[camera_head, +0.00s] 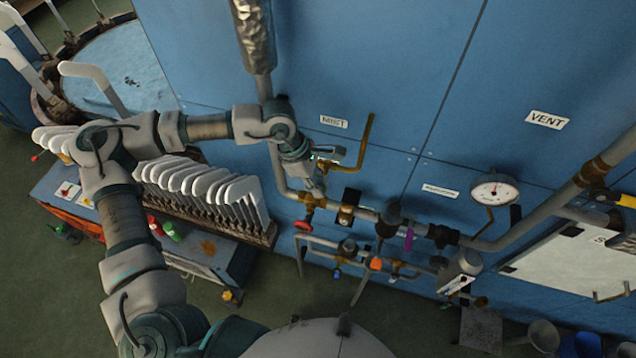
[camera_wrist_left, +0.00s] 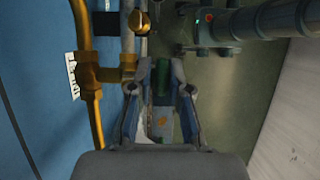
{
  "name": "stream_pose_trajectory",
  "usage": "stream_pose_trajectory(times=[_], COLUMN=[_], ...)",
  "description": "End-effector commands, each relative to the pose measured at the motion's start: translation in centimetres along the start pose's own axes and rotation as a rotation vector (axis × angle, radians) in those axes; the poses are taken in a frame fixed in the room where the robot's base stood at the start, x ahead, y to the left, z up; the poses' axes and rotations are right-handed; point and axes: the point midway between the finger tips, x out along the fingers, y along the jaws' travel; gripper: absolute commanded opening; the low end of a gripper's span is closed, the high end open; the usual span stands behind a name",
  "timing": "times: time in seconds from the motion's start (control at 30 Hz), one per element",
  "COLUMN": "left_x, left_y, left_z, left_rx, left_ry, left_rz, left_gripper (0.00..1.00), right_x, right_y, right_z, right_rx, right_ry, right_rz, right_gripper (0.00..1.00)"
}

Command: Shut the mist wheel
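A sign reading MIST (camera_head: 333,121) is on the blue panel. Below it, a small red handwheel (camera_head: 305,226) sits on the pipework; no label on the wheel itself can be read, so I cannot be sure it is the mist wheel. My left gripper (camera_head: 318,190) is just above the red wheel in the head view, and I cannot tell whether they touch. In the left wrist view my left gripper (camera_wrist_left: 161,68) has its fingers apart, with floor and cart seen between them. The red wheel cannot be made out there. My right gripper is in neither view.
A brass pipe (camera_head: 364,143) runs close beside my left gripper. A gauge (camera_head: 494,192), a purple handle (camera_head: 408,240) and an orange knob (camera_head: 376,264) are on the pipework to the right. A cart (camera_head: 226,262) with white sock boards (camera_head: 205,187) stands left of the pipes.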

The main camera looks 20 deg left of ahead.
Motion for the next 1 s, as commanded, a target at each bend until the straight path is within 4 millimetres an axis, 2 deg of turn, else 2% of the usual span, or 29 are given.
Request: stream_pose_trajectory(times=[0.27,0.4,0.57,0.97,1.0], left_x=[0.2,0.6,0.6,0.3,0.3], left_y=[0.1,0.1,0.1,0.1,0.1], left_z=[0.0,0.1,0.3,0.3,0.3], left_rx=[0.004,0.006,0.003,-0.001,-0.001], left_ry=[0.029,0.142,0.270,0.318,0.318], left_rz=[0.000,0.000,0.000,0.000,0.000], left_gripper=[0.00,0.00,0.00,0.00,0.27], right_x=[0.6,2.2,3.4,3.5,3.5], right_y=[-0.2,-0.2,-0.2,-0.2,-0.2], right_z=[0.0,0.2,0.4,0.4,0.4], right_rx=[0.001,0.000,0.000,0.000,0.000], right_ry=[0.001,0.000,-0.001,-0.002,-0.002], right_rz=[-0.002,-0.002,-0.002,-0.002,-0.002], right_gripper=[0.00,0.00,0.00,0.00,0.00])
